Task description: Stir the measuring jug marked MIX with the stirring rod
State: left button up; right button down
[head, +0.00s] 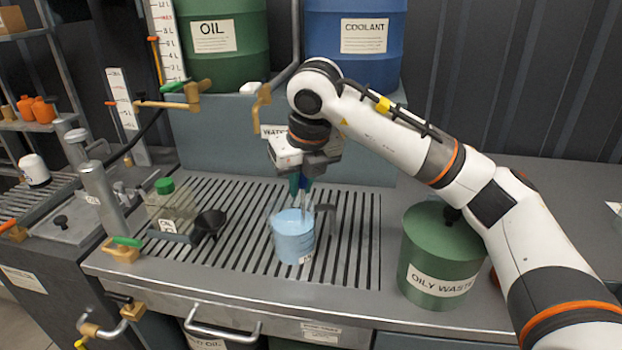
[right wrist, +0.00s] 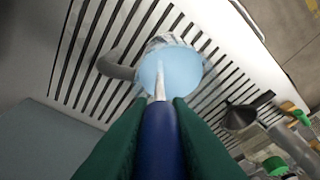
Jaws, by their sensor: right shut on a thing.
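The measuring jug (head: 294,238) stands upright on the slotted drain grate and holds a pale blue liquid. Its handle is on the right, and its marking is too small to read. My right gripper (head: 303,184) is above the jug, its green fingers shut on the blue handle of the stirring rod (right wrist: 162,135). In the right wrist view the rod's thin metal shaft points down into the jug (right wrist: 168,70), its lower end at or in the liquid. My left gripper is not in view.
A green OILY WASTE can (head: 438,262) stands right of the grate under my right arm. A black funnel (head: 209,222) and a clear OIL bottle with a green cap (head: 166,204) are left. OIL (head: 224,70) and COOLANT (head: 352,65) drums stand behind.

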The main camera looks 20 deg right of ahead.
jog(key=shift+a+f, duration=0.1)
pick_arm(q)
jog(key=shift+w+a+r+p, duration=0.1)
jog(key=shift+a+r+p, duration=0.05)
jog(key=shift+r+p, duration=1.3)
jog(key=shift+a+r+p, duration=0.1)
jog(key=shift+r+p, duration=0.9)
jog(key=shift+p, duration=0.8)
pick_arm(e)
notch_tip(320, 180, up, 9)
jog(key=a, duration=0.1)
jog(key=shift+w+f, duration=0.15)
jog(key=shift+w, duration=0.1)
pick_arm(q)
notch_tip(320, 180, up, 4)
jog(key=p, duration=0.3)
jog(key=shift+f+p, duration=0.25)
jog(key=shift+p, duration=0.05)
pick_arm(e)
notch_tip(320, 180, up, 5)
jog(key=shift+f, duration=0.1)
